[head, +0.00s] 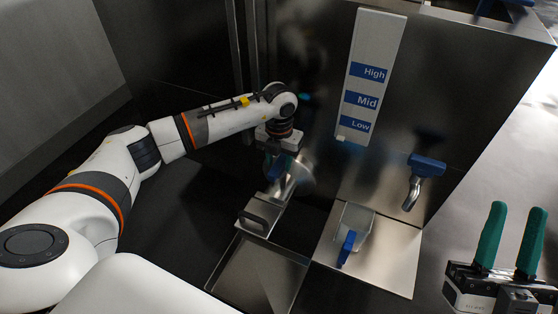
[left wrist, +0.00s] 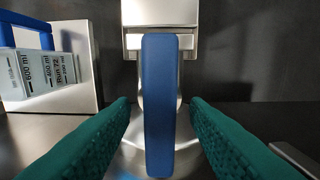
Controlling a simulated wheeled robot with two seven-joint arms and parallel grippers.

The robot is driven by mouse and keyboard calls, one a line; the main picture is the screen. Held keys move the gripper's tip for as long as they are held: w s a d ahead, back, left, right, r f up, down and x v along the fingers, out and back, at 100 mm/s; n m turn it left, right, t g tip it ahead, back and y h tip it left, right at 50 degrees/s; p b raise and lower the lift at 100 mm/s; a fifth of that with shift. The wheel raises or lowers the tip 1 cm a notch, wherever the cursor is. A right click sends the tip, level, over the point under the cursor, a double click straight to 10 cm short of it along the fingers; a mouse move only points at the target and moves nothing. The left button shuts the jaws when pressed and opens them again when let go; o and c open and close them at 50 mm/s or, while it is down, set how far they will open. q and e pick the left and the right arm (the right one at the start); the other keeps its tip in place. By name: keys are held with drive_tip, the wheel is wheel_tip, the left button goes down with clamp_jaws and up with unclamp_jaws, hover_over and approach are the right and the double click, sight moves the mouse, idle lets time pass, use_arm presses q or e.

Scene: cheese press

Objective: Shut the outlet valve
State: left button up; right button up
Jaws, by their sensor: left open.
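A blue valve lever (left wrist: 159,105) stands upright on a steel fitting in the left wrist view. In the head view the lever (head: 277,168) is mostly hidden under my left wrist. My left gripper (head: 281,150) is above it. In the left wrist view its green fingers (left wrist: 160,103) are apart, one on each side of the lever, with visible gaps. Contact is not visible. My right gripper (head: 517,210) is open and empty at the right edge of the head view, fingers pointing up.
A steel vat wall carries a High/Mid/Low gauge (head: 369,90) and a second blue-handled tap (head: 426,166). A measuring jug with a blue handle (head: 347,248) stands on a steel plate (head: 395,258). A steel tray (head: 258,280) lies in front of the left gripper.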

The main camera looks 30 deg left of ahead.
use_arm(q)
clamp_jaws()
